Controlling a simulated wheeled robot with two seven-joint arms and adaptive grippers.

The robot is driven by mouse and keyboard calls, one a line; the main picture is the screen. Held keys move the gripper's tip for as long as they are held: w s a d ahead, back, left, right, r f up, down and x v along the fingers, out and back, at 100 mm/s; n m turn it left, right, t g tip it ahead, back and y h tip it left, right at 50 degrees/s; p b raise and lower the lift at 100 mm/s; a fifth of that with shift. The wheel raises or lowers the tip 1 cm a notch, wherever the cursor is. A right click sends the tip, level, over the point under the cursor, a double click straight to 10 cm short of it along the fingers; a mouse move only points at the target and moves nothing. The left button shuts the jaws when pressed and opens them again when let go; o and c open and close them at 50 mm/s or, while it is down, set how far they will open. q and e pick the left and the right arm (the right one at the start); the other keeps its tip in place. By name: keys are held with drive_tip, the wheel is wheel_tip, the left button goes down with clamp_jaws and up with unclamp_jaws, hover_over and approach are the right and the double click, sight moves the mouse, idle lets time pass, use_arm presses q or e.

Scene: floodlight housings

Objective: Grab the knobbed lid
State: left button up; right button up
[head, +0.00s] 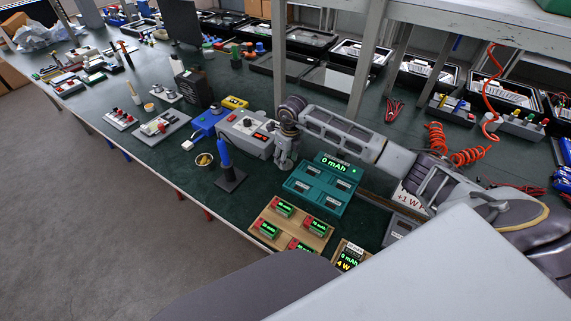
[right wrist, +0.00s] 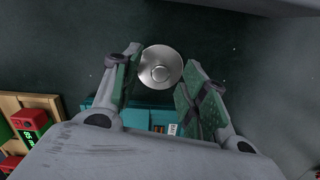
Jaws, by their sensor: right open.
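The knobbed lid (right wrist: 152,57) is a round, shiny metal disc with a small raised knob in its middle. In the right wrist view it lies on the dark green bench, at the upper middle. My right gripper (right wrist: 162,60) is open, with one finger on each side of the lid's outline in that view; I see no clear contact. In the head view my right gripper (head: 285,160) points down over the bench behind the teal unit, and I cannot make out the lid there. My left gripper is not in view.
The teal unit reading 0 mAh (head: 322,188) stands close to the right gripper. A grey box with buttons (head: 247,133) is just left of it, and a blue pen-like tool on a dark stand (head: 228,172) is nearer. A wooden board (head: 291,226) holds red and green modules in front.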

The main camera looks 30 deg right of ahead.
drive_tip(key=shift+f, duration=0.55)
clamp_jaws()
